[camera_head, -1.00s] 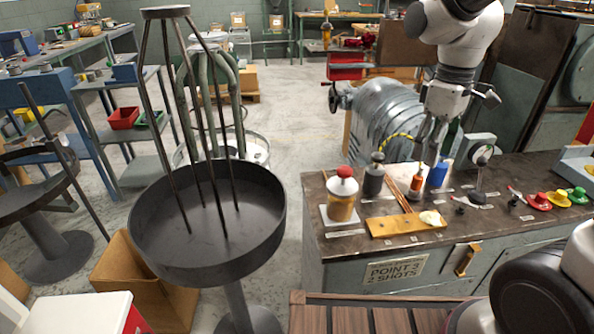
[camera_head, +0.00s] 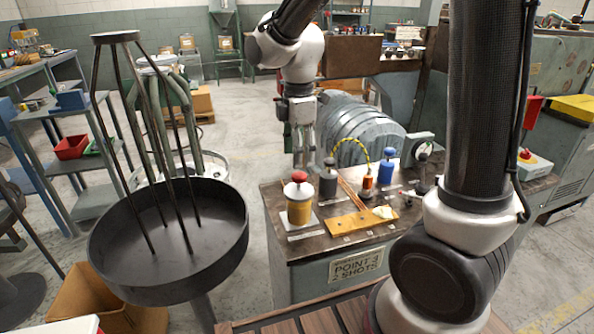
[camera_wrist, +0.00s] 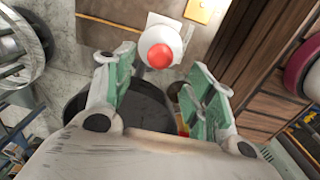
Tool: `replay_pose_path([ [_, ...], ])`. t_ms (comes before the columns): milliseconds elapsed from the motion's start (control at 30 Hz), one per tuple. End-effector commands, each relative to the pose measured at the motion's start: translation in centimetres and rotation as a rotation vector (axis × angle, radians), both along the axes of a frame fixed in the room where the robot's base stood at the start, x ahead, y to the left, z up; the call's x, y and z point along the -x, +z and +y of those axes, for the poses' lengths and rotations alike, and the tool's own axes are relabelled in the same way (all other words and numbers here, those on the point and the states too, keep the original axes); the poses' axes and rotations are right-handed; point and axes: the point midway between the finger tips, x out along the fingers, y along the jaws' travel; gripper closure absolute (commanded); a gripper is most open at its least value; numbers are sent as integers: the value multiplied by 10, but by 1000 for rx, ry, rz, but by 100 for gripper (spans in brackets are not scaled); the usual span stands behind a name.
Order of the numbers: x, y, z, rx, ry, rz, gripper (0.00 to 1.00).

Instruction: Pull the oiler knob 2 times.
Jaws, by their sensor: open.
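The oiler (camera_head: 299,206) is an amber jar with a white cap, upright on a pale plate at the left front of the bench top. Its red knob (camera_head: 299,176) is on top. In the wrist view the red knob (camera_wrist: 160,56) shows as a red ball on the white cap, around the level of the fingertips in the picture. My gripper (camera_head: 302,160) points down just behind the oiler in the head view. In the wrist view my gripper (camera_wrist: 155,68) is open with green pads spread either side of the knob's line. It holds nothing. Depth to the knob is unclear.
A dark bottle (camera_head: 328,181), an orange bottle (camera_head: 367,187) with a yellow-black hose, and a blue bottle (camera_head: 386,172) stand right of the oiler. A yellow board (camera_head: 350,222) lies in front. A round black tray stand (camera_head: 165,268) is to the left. My arm hides the bench's right part.

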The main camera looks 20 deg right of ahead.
Motion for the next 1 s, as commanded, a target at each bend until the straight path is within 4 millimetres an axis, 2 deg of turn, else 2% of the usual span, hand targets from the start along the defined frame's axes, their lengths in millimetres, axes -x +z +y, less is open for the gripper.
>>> replay_pose_path([
  [100, 1, -22, 0, 2, -1, 5, 45],
  [300, 0, -49, 0, 1, -2, 2, 45],
  [433, 0, -56, 0, 0, -2, 0, 45],
  [667, 0, -56, 0, 0, -3, 0, 45],
  [900, 0, -56, 0, 0, -3, 0, 87],
  [967, 0, -56, 0, 0, -3, 0, 98],
  [1000, 0, -56, 0, 0, -3, 0, 100],
])
